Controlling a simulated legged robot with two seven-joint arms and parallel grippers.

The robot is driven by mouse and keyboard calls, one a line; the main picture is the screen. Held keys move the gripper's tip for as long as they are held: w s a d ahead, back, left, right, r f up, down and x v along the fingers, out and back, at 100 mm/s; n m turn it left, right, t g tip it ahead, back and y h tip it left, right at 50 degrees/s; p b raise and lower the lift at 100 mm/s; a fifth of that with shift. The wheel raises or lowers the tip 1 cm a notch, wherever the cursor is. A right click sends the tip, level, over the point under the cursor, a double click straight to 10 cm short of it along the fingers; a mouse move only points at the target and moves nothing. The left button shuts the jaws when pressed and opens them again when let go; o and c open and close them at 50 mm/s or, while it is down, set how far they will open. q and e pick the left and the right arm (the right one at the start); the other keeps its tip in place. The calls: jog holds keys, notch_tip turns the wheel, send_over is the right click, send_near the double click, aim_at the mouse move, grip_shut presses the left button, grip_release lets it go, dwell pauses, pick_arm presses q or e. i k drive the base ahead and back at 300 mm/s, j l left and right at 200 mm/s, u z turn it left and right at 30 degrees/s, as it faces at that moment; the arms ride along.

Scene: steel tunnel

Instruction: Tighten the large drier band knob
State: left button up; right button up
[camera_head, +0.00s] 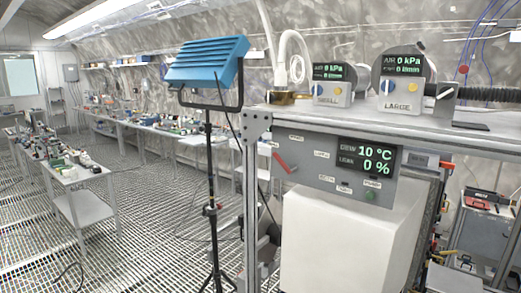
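A grey round unit labelled LARGE (403,78) stands on the bench top at the upper right. I cannot tell which of these small parts is the band knob. Neither of my grippers is in view.
A similar unit labelled SMALL (334,83) stands left of it. Below, a grey panel (318,172) carries a red lever (285,163) and a display reading 10 °C and 0 %. A blue lamp (207,62) on a black stand is at the left. Grated floor lies open further left.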

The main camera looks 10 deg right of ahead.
aim_at(447, 92)
jog(key=z, duration=1.4)
